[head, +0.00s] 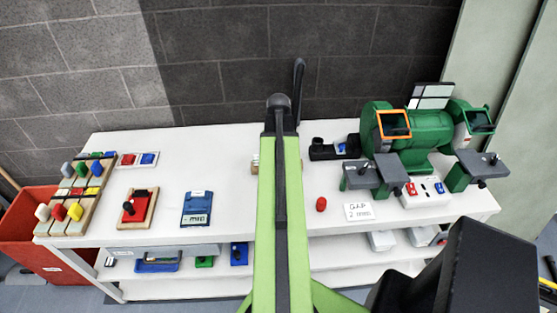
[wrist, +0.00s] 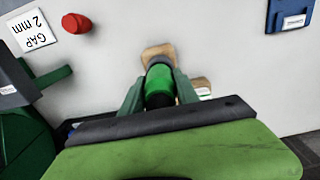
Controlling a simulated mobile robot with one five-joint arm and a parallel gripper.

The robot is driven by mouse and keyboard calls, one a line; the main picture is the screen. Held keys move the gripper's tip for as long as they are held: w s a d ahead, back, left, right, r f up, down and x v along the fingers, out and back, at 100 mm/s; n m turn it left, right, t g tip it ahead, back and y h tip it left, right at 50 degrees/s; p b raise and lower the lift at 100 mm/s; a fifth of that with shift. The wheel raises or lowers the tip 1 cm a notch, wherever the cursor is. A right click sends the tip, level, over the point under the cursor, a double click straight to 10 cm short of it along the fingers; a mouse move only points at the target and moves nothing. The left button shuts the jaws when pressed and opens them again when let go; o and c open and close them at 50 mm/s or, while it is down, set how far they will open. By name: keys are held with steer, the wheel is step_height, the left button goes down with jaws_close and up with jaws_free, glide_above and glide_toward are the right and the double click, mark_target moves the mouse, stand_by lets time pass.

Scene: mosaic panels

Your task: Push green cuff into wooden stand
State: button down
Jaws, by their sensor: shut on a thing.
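The green cuff (wrist: 159,80) is in the wrist view, between the two green fingers of my gripper (wrist: 159,88), which is shut on it. A dark round part shows at the cuff's near end. The wooden stand (wrist: 156,49) shows just beyond the cuff, with a grey part between them. Another light wooden piece (wrist: 201,84) shows right of the fingers; I cannot tell whether it belongs to the stand. Whether the cuff touches the stand is unclear. In the head view my arm hides the cuff and the gripper; only a bit of wood (head: 255,163) shows beside the arm.
A red knob (head: 321,204) and a "GAP 2 mm" card (head: 359,212) lie on the white table (head: 235,150). A green bench grinder (head: 425,130) stands at the right. A blue meter (head: 196,209) and a red panel (head: 137,208) lie left. Table around the stand is mostly clear.

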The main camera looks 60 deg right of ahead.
steer(key=shift+f+b, duration=0.7)
steer(key=shift+f, duration=0.1)
steer(key=c, duration=0.8)
jaws_free()
steer(key=shift+c, duration=0.2)
steer(key=shift+r, duration=0.1)
step_height(320, 180, up, 17)
steer(key=p, duration=1.7)
steer(key=shift+r+p, duration=0.2)
steer(key=shift+p, duration=0.1)
